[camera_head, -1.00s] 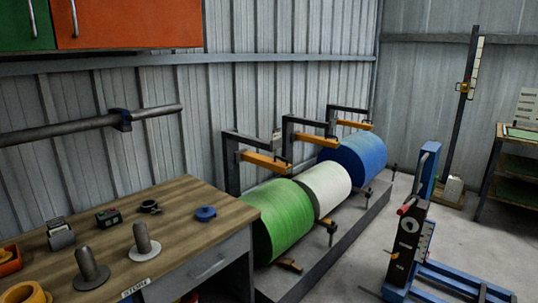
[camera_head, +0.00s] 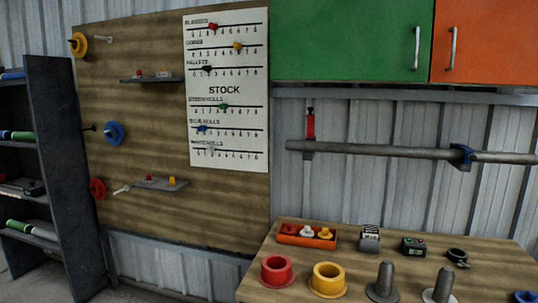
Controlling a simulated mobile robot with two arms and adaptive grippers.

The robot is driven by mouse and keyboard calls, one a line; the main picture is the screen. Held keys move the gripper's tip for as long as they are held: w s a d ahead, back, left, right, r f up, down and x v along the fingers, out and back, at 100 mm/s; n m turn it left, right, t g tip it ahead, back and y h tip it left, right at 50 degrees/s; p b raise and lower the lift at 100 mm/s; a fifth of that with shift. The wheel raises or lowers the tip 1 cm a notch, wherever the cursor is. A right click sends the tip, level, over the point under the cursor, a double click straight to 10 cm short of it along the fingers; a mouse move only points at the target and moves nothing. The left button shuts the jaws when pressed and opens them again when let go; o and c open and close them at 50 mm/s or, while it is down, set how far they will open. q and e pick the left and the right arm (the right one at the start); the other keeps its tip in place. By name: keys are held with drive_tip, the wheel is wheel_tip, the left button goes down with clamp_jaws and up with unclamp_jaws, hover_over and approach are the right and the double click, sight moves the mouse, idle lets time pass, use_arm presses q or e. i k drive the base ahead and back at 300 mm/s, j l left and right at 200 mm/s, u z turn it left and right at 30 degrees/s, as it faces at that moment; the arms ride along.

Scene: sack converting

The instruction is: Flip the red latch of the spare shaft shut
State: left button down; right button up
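The spare shaft (camera_head: 385,152) is a long grey bar held level against the corrugated wall, above the workbench. Near its left end, the red latch (camera_head: 310,124) stands upright above the shaft on a dark bracket, with a black tip at its top. It does not lie across the shaft. Neither of my grippers is in view.
The wooden workbench (camera_head: 497,275) below holds an orange tray (camera_head: 306,236), a red flanged ring (camera_head: 277,271), a yellow ring (camera_head: 328,280) and grey pegs. Green (camera_head: 350,42) and orange (camera_head: 485,45) cabinets hang above. A stock board (camera_head: 227,90) is at left. The space around the latch looks clear.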

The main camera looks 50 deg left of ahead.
sight(311, 112)
drive_tip(key=u, duration=1.4)
